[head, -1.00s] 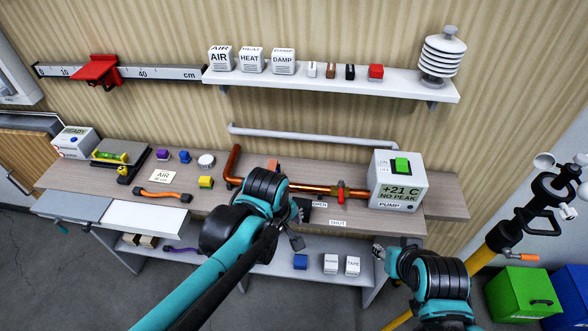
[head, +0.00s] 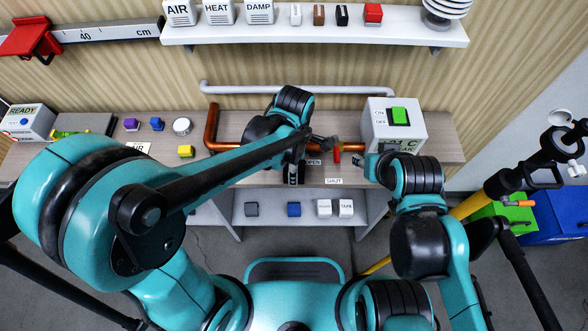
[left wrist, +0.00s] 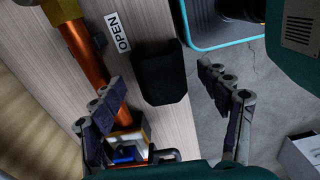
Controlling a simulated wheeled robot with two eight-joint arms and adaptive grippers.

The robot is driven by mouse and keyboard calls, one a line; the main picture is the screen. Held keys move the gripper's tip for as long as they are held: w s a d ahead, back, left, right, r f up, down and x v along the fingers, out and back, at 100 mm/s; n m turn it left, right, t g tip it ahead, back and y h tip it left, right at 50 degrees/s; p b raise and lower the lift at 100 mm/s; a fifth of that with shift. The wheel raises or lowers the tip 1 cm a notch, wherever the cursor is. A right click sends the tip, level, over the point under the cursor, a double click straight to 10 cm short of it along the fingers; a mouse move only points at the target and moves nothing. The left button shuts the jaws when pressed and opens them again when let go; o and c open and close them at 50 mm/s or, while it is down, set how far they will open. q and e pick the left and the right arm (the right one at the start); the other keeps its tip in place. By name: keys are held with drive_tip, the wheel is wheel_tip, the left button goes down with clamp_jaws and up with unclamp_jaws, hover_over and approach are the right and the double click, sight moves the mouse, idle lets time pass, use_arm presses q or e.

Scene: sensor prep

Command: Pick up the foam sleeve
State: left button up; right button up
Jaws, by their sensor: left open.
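A black, soft-edged piece that looks like the foam sleeve (left wrist: 160,75) lies at the bench's front edge beside the OPEN label (left wrist: 118,33) in the left wrist view. My left gripper (left wrist: 162,84) is open, with one finger on each side of the black piece in that picture; I see no contact. In the head view my left gripper (head: 310,143) is over the bench by the copper pipe, and my arm hides much of that spot. My right gripper (head: 368,165) is near the bench's front edge below the pump box; its fingers are too small to read.
The copper pipe (head: 209,130) with a red valve handle (head: 337,152) runs along the bench to the pump box (head: 394,125).

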use_arm(q)
wheel_tip(320, 180, down, 2)
drive_tip(key=shift+f, duration=0.1)
drive_tip(key=c, duration=1)
drive_tip(key=shift+r, duration=0.25)
